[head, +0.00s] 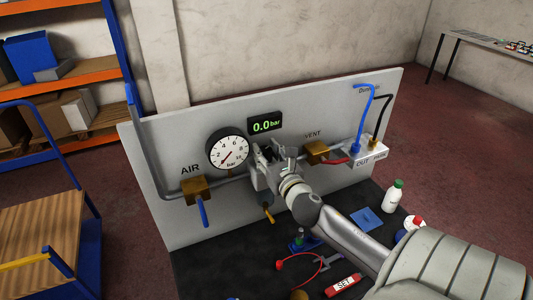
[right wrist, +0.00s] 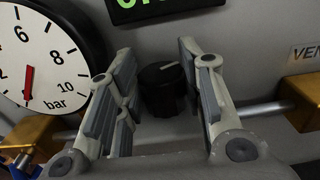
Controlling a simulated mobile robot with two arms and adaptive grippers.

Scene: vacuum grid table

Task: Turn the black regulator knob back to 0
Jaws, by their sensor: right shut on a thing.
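The black regulator knob (right wrist: 162,90) shows in the right wrist view on the grey panel. Its white mark points up and to the right. My right gripper (head: 266,163) is shut on the knob, with one finger on each side. In the head view the gripper hides the knob. The round pressure gauge (head: 228,149) is left of the gripper, its red needle pointing down-left. It also shows in the right wrist view (right wrist: 48,62). The green display (head: 265,125) above reads 0.0 bar. My left gripper is not in view.
The brass AIR valve (head: 197,190) with a blue handle is at the left of the panel (head: 355,100). The brass VENT valve (head: 317,152) is right of the gripper. Hoses run at the OUT block (head: 366,155). Bottles and tools lie on the dark mat (head: 205,268).

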